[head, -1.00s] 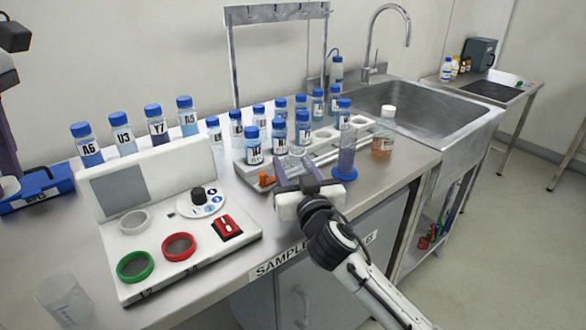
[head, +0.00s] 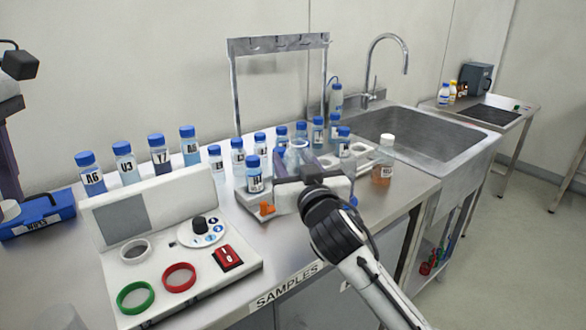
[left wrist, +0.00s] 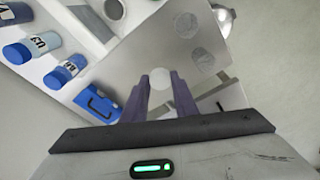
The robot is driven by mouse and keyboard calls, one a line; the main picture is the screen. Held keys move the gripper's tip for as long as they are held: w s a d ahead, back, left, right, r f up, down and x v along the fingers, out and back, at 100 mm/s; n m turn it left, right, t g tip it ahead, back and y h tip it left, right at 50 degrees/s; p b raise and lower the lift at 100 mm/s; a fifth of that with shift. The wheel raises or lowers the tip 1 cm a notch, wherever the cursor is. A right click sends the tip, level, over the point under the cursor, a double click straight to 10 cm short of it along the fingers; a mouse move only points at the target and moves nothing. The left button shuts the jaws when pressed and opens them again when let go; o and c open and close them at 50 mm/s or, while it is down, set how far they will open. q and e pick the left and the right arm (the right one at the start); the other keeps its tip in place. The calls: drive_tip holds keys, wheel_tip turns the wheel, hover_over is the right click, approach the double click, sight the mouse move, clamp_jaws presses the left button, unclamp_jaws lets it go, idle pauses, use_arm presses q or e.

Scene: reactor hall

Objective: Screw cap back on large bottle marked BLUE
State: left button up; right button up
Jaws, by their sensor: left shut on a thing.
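My left gripper shows in the left wrist view (left wrist: 160,95), its two purple fingers shut on a round white cap (left wrist: 158,80). In the head view the cap (head: 9,210) is at the far left edge, beneath a purple finger. My right gripper (head: 305,168) is over the bench front, its fingers on either side of a clear glass vessel (head: 299,155); I cannot tell whether they touch it. Blue-capped bottles stand behind, labelled A6 (head: 90,174), U3 (head: 125,162) and Y7 (head: 160,154). I can read no label BLUE.
A console (head: 110,275) with green and red rings stands at the front left. A blue case (head: 38,216) is at the left edge. A white-capped amber bottle (head: 384,172) stands near the sink (head: 425,135). A rack frame (head: 278,45) rises behind.

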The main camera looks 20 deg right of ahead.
drive_tip(key=shift+r, duration=0.5)
drive_tip(key=o, duration=0.4)
drive_tip(key=shift+c, duration=0.2)
drive_tip(key=c, duration=0.8)
